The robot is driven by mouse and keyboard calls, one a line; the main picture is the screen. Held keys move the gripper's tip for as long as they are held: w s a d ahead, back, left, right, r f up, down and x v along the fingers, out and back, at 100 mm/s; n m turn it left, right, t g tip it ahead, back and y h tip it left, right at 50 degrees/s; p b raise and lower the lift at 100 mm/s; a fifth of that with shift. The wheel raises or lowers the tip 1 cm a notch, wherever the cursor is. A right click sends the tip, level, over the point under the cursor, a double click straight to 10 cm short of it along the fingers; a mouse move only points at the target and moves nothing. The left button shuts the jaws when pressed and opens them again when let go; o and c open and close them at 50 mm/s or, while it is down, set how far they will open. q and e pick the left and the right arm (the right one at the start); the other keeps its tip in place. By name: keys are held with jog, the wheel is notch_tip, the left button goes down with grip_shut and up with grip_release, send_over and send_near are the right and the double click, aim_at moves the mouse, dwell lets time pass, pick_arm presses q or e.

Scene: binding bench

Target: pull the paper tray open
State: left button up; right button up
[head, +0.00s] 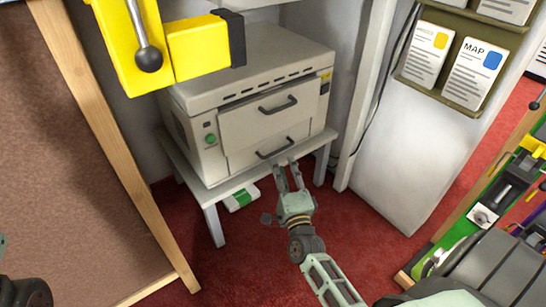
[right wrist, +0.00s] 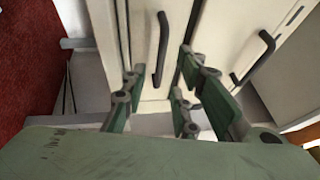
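A beige machine (head: 208,100) with two stacked drawer fronts stands on a low white table. The upper front has a dark bar handle (head: 278,105). The lower front has a similar lower handle (head: 274,149), and both fronts look shut. Which front is the paper tray is not labelled. My right gripper (head: 285,166) is open and empty, just in front of and below the lower handle. In the right wrist view my gripper (right wrist: 158,72) has its fingers apart, with the lower handle (right wrist: 160,48) appearing between or just beyond the tips; contact is unclear. My left gripper is out of view.
The low white table (head: 214,219) stands on red carpet. A green and white item (head: 241,197) is under its front edge. A yellow fixture with a dark ball-ended lever (head: 148,58) hangs at the upper left. A wood-framed brown board (head: 60,150) is left, a map rack (head: 450,50) right.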

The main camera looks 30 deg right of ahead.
jog(key=shift+b+x, duration=0.85)
jog(key=shift+x, duration=1.8)
grip_shut()
jog(key=shift+f, duration=0.1)
